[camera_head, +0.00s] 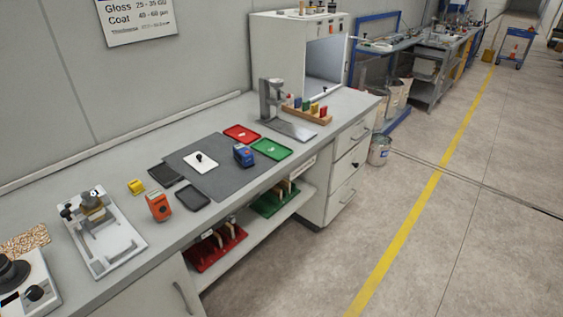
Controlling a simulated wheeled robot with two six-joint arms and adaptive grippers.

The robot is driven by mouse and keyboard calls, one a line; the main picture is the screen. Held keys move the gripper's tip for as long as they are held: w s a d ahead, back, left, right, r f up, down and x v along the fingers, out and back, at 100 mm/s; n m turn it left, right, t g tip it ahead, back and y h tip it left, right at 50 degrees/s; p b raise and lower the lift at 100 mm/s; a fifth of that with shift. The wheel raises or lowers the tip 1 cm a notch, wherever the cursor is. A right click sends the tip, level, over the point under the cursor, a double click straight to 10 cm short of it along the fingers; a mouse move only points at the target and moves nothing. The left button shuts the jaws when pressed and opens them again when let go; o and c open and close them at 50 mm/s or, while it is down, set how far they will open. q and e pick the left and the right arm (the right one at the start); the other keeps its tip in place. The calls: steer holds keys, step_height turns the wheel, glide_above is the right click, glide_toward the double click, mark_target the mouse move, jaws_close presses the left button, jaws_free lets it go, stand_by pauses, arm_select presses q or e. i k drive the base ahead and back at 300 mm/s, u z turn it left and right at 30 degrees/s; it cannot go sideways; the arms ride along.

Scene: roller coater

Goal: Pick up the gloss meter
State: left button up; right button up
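A small blue boxy device (243,155) stands on the dark grey mat (232,185) near the mat's right edge; it looks like a hand-held meter. An orange hand-held device (158,206) with a dark face stands on the bench left of the mat. A small yellow block (136,187) lies behind and left of it. I cannot tell from labels which of these is the gloss meter. Neither of my grippers shows in the head view.
A white plate with a black knob (201,161) lies on the mat. Red (241,134), green (271,149) and black (192,197) trays lie around it. A metal stand (272,104) and a white instrument (101,236) flank the area. The floor (330,265) in front is clear.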

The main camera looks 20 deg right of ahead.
mark_target(247, 161)
steer(key=u, duration=0.25)
steer(key=k, duration=0.25)
steer(key=z, duration=2)
steer(key=i, duration=2.3)
steer(key=u, duration=1.25)
steer(key=i, duration=0.8)
steer(key=u, duration=0.9)
